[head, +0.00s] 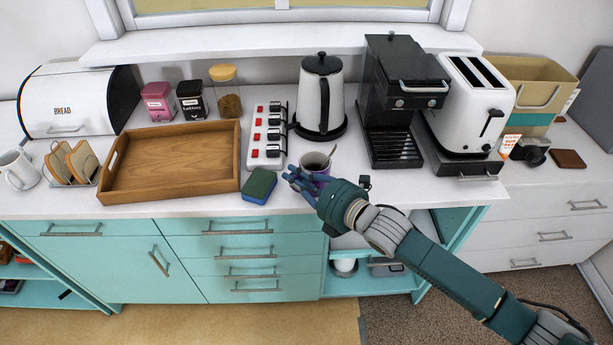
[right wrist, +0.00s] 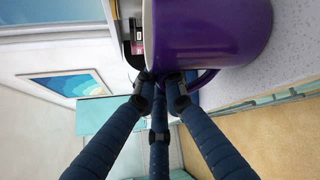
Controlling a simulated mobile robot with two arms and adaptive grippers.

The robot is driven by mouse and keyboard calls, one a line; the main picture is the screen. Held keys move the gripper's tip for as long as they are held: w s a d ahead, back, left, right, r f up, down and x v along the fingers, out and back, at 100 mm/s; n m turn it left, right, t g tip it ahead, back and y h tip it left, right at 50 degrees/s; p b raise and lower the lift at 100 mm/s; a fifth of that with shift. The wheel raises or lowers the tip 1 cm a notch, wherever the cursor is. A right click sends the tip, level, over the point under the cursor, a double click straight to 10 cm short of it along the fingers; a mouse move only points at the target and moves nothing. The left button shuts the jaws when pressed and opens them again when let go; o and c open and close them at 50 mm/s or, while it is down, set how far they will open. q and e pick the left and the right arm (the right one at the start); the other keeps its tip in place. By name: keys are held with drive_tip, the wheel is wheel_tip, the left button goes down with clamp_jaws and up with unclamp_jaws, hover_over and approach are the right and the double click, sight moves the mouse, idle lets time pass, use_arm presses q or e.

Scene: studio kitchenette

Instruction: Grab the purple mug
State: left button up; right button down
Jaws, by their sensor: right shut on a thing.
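The purple mug (head: 317,163) stands on the white counter near its front edge in the head view, with a spoon-like handle sticking up out of it. My right gripper (head: 301,178) is at the mug's front left side and hides much of its lower part. In the right wrist view the mug (right wrist: 207,35) fills the top, and the fingers of my right gripper (right wrist: 162,88) are closed around its handle at the lower edge. My left gripper is in neither view.
A blue and green sponge (head: 259,186) lies just left of the gripper. A power strip (head: 268,136), a kettle (head: 322,95) and a black coffee machine (head: 393,95) stand behind. A wooden tray (head: 150,193) is to the left. The counter's front edge runs close below the mug.

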drive_tip(key=shift+r, duration=0.2)
wheel_tip(320, 180, up, 20)
drive_tip(key=b, duration=0.2)
drive_tip(key=shift+f, duration=0.15)
idle(0.9)
idle(3.0)
